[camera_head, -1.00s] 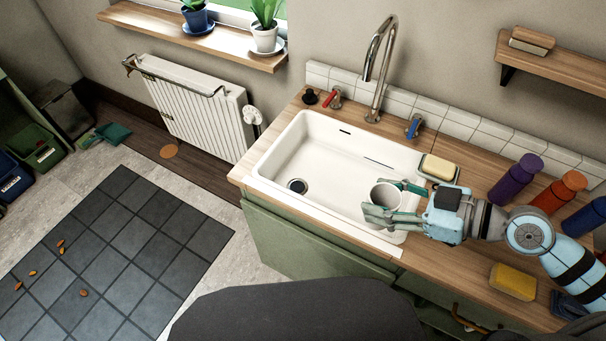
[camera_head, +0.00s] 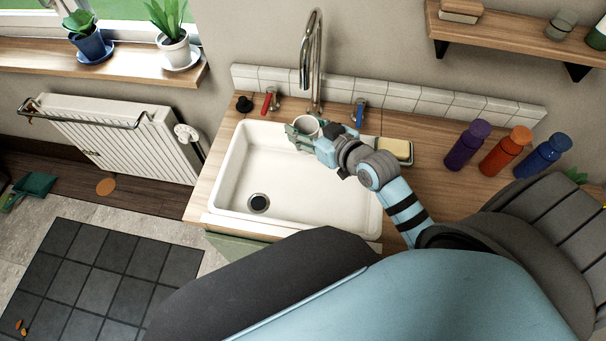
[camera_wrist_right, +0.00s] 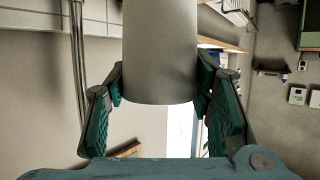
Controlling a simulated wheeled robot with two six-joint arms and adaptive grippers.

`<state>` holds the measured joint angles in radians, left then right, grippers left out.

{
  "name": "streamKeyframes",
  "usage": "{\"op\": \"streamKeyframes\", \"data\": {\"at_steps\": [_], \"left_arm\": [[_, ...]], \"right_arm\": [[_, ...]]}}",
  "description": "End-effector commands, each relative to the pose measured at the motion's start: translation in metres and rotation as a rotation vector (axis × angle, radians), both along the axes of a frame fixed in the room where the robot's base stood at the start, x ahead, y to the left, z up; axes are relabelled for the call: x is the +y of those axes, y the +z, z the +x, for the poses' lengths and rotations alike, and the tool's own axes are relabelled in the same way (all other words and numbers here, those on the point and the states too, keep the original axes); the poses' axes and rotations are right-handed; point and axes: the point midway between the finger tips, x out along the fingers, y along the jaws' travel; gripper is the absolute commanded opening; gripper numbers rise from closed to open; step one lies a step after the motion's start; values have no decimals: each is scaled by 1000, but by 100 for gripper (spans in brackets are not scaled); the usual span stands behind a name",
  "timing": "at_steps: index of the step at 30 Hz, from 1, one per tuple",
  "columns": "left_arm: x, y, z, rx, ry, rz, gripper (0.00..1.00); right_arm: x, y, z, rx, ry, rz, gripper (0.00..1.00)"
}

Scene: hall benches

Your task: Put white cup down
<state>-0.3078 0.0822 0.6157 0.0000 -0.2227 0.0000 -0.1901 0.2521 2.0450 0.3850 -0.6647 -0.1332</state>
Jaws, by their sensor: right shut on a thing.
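The white cup (camera_head: 307,125) is held by my right gripper (camera_head: 304,134) over the back part of the white sink (camera_head: 229,166), below the tap. In the right wrist view the cup (camera_wrist_right: 160,55) stands between the two green-padded fingers of the gripper (camera_wrist_right: 160,95), which are shut on it. Its height above the sink cannot be told for sure. My left gripper is not in view.
A tall tap (camera_head: 312,60) rises behind the cup, with a red handle (camera_head: 268,101) and a blue handle (camera_head: 359,112) beside it. A yellow sponge (camera_head: 396,147) lies right of the sink. Purple (camera_head: 467,144), orange (camera_head: 506,151) and blue (camera_head: 543,156) bottles stand on the wooden counter (camera_head: 433,165).

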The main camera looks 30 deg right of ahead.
Motion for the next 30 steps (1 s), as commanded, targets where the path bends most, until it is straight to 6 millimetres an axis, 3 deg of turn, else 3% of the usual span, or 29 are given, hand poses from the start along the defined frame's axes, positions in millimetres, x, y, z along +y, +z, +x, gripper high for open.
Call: {"op": "streamKeyframes", "data": {"at_steps": [2,6,12,15,19,24,30], "left_arm": [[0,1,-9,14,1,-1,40],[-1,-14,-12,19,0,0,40],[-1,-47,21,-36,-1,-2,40],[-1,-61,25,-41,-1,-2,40],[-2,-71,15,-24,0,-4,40],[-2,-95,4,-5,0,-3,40],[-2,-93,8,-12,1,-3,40]], "right_arm": [[3,-9,8,3,-48,5,17],[2,-51,11,8,-66,0,17],[1,-134,11,6,-67,0,17],[1,-159,12,3,-66,-1,17],[1,-175,12,1,-66,0,17],[1,-209,12,3,-66,0,17],[0,-208,12,1,-66,-2,17]]}}
